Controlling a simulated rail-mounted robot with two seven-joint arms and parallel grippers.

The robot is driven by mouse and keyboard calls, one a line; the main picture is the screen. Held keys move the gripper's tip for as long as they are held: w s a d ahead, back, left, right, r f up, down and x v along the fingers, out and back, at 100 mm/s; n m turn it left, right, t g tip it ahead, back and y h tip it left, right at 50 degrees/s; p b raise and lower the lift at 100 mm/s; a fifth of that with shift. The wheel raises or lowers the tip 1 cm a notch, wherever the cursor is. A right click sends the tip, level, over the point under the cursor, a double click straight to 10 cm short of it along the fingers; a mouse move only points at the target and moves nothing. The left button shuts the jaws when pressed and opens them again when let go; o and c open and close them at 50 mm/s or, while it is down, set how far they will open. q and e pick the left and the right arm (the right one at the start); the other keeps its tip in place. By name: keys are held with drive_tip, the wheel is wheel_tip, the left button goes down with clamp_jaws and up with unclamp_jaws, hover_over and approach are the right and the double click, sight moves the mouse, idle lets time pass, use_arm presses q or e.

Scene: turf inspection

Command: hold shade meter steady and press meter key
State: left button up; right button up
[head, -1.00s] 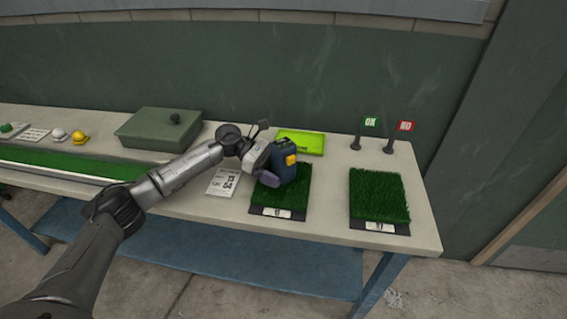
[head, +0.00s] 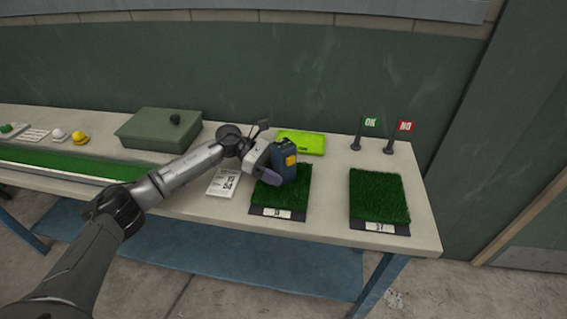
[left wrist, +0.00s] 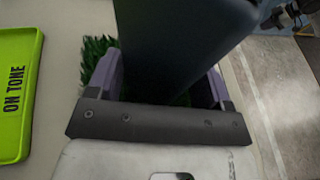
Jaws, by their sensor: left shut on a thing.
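The shade meter (head: 283,158) is a dark blue block with a yellow-orange key (head: 291,160) on its right-hand side in the head view. It stands over the left turf sample (head: 268,199), slightly tilted; whether it touches the grass I cannot tell. My left gripper (head: 269,168) is shut on the meter. In the left wrist view the dark meter body (left wrist: 175,45) sits between the two purple-grey fingers, with grass showing behind it. My right gripper is not in view.
A second turf sample (head: 378,194) lies to the right. Green OK (head: 370,122) and red NO (head: 405,127) flags stand behind it. A lime tray (head: 303,141), marked ON TONE in the wrist view, lies behind the meter. A printed card (head: 223,183) and green case (head: 160,130) are to the left.

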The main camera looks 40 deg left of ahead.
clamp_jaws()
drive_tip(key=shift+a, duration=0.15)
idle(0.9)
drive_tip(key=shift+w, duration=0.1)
